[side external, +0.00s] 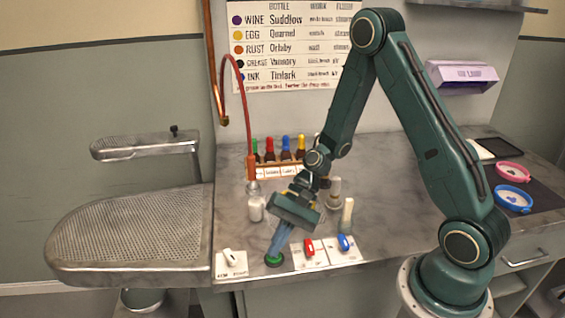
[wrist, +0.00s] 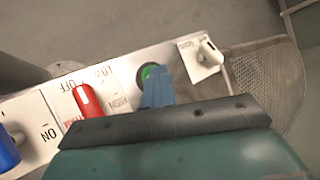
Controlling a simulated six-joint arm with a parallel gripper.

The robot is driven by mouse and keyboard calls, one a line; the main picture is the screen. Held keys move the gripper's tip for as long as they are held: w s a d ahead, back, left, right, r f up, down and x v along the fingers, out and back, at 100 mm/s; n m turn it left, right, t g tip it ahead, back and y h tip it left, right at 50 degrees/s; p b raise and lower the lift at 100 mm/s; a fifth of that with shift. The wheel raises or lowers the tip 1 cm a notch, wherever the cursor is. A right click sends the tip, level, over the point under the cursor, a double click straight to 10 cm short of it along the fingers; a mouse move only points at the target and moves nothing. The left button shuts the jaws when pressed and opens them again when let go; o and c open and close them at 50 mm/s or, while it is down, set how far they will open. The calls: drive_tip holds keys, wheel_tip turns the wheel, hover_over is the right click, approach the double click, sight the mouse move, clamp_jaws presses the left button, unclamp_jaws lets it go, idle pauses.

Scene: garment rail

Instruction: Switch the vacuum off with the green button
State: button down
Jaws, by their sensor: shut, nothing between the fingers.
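The green button (side external: 274,261) sits in a dark round collar near the front edge of the counter. It also shows in the wrist view (wrist: 148,71), partly covered by my fingers. My gripper (side external: 275,252) is shut and empty, its blue-grey fingers pointing down at the button from above. In the wrist view the fingertips (wrist: 154,76) overlap the button's lower part. The tips look at or very close to the button; I cannot tell whether they press it.
Right of the button are a red lever (side external: 309,247) and a blue lever (side external: 344,243) on labelled white plates. A white switch (side external: 230,257) is to its left. Bottles in a wooden rack (side external: 275,169) stand behind. A perforated pressing board (side external: 130,232) is at left.

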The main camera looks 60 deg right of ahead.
sight(280, 253)
drive_tip(key=shift+r, duration=3.15)
drive_tip(key=s+d+r+n+t+h, duration=0.2)
drive_tip(key=s+d+r+n+h, duration=0.1)
drive_tip(key=s+r, duration=0.5)
drive_tip(key=s+d+r+n+t+h, duration=0.3)
drive_tip(key=s+r+n+h, duration=0.3)
drive_tip(key=r, duration=0.4)
drive_tip(key=shift+s+d+n, duration=0.3)
drive_tip(key=shift+s+d, duration=0.5)
drive_tip(key=shift+s, duration=0.1)
